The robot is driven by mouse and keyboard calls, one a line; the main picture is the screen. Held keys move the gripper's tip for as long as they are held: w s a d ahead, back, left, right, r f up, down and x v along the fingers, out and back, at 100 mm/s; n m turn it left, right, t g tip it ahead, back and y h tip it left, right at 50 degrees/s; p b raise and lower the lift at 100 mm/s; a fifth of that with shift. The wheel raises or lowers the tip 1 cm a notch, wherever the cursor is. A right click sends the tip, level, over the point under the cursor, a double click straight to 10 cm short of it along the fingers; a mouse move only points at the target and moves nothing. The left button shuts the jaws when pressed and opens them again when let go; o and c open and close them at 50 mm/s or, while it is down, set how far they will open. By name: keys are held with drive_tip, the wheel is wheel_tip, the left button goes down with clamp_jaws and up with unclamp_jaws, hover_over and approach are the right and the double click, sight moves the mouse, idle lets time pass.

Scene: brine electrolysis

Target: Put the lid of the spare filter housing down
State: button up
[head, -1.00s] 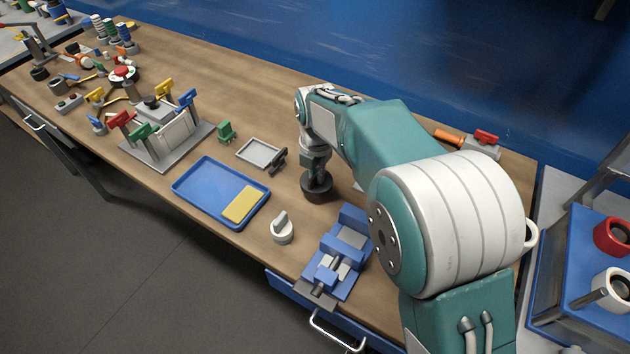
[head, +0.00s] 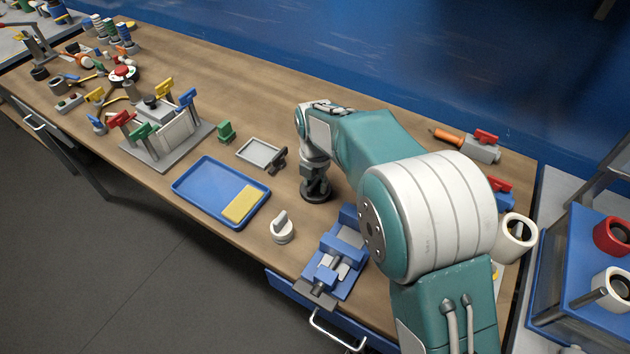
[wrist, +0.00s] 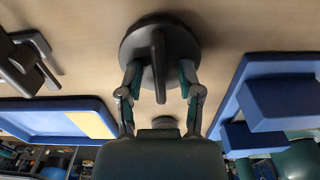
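A dark round lid (head: 317,197) with an upright bar handle sits on the wooden bench, right of the small grey tray. In the wrist view the lid (wrist: 185,42) lies flat on the wood, its handle pointing toward me. My gripper (wrist: 160,76) is over it, with one finger on each side of the handle and a visible gap to each. In the head view my gripper (head: 316,184) points straight down at the lid and hides part of it. I cannot tell which item is the filter housing.
A blue tray (head: 187,192) with a yellow block and a white knobbed piece (head: 282,230) lie in front. A blue vise (head: 340,262) stands close on the right. A small grey tray (head: 260,153) with a dark clip (head: 278,158) is on the left. Bench behind is clear.

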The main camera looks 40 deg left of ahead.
sight(316, 182)
drive_tip(key=shift+r, duration=0.1)
wheel_tip(316, 182, up, 12)
idle(0.5)
drive_tip(key=w+d+r+m+t, duration=0.1)
drive_tip(key=w+d+r+m, duration=0.2)
drive_tip(key=d, duration=0.4)
drive_tip(key=w+d+r+m+y, duration=0.1)
drive_tip(key=w+d+r+m, duration=0.1)
drive_tip(key=d+r+m, duration=0.35)
drive_tip(key=w+d+r+m+t, duration=0.15)
drive_tip(key=d+m, duration=0.25)
drive_tip(key=d, duration=0.5)
drive_tip(key=s+d+r+m, duration=0.1)
drive_tip(key=s+d+m, duration=0.1)
drive_tip(key=d+m, duration=0.5)
drive_tip(key=s+d+r+m, duration=0.15)
drive_tip(key=d+m, duration=0.25)
drive_tip(key=d, duration=0.5)
drive_tip(key=s+d+f+m+t+h, duration=0.1)
drive_tip(key=s+d+f+m+t, duration=0.2)
drive_tip(key=s+d+m, duration=0.7)
drive_tip(key=d+f+m, duration=0.1)
drive_tip(key=d+m, duration=0.2)
drive_tip(key=m, duration=0.1)
drive_tip(key=shift+s+d+m, duration=0.25)
drive_tip(key=shift+s+m, duration=0.05)
drive_tip(key=shift+m, duration=0.05)
